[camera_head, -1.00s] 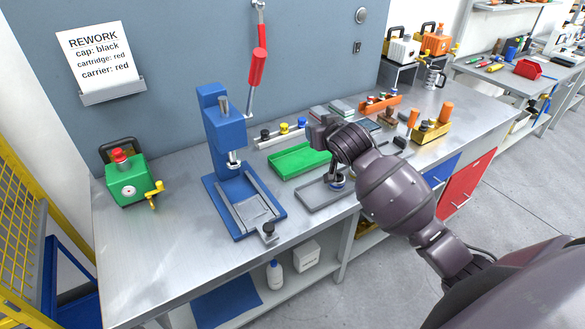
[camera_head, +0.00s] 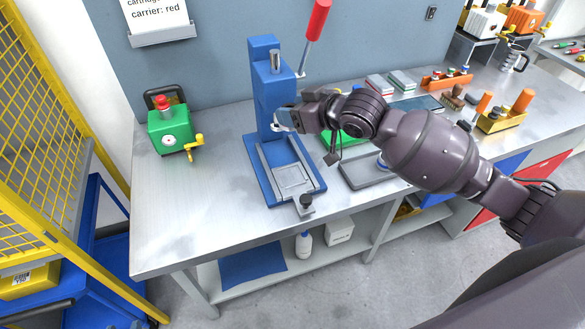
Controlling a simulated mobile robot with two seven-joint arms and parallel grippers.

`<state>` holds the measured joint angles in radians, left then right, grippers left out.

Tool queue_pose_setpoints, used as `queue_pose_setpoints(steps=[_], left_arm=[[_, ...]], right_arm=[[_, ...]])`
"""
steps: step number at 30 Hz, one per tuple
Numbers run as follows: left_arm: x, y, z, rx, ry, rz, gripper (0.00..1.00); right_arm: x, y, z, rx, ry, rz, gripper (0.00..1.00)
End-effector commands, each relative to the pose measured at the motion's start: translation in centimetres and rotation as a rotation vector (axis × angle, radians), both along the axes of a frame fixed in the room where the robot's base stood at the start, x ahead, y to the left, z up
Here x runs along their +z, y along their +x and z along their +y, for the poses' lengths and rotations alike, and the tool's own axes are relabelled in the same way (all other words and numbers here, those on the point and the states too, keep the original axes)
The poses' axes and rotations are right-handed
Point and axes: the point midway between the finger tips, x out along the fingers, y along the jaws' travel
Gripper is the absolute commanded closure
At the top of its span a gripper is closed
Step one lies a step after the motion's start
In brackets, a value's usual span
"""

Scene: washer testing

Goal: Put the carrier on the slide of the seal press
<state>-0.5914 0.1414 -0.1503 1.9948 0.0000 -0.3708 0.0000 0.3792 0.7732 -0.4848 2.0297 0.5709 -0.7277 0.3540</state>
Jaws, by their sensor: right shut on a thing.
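The blue seal press (camera_head: 263,85) stands on the bench, with its lever raised and red grip (camera_head: 318,20) at the top. Its grey slide (camera_head: 291,180) lies low at the front of the press, with nothing visible on it. My right gripper (camera_head: 284,119) is at the press column, above the slide, and hides part of the press head. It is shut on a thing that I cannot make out. I cannot pick out the carrier with certainty. My left gripper is not in view.
A grey tray (camera_head: 356,180) with a small blue and white round part (camera_head: 382,162) lies right of the press. A green tray (camera_head: 345,139) is partly behind my arm. A green box (camera_head: 171,130) with a yellow crank stands left. The bench front left is clear.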

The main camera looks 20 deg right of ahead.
Motion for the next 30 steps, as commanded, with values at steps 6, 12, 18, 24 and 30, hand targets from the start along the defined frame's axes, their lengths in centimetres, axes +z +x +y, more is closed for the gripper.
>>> queue_pose_setpoints(steps=[6, 12, 18, 24, 30], left_arm=[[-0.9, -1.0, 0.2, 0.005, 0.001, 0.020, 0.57], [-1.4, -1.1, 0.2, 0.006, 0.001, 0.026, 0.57], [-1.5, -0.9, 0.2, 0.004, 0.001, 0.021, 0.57], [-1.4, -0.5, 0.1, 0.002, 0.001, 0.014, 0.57], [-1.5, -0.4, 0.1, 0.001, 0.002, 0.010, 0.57]], right_arm=[[-5.0, 0.0, 0.0, -0.003, 0.000, 0.004, 0.74], [-9.4, 0.0, -0.1, -0.003, 0.000, 0.004, 0.74], [-12.5, 0.1, -0.1, -0.003, -0.002, 0.000, 0.74], [-13.5, 0.1, 0.0, -0.002, 0.000, -0.001, 0.74], [-15.8, 0.0, -0.1, -0.004, 0.000, 0.003, 0.74]])
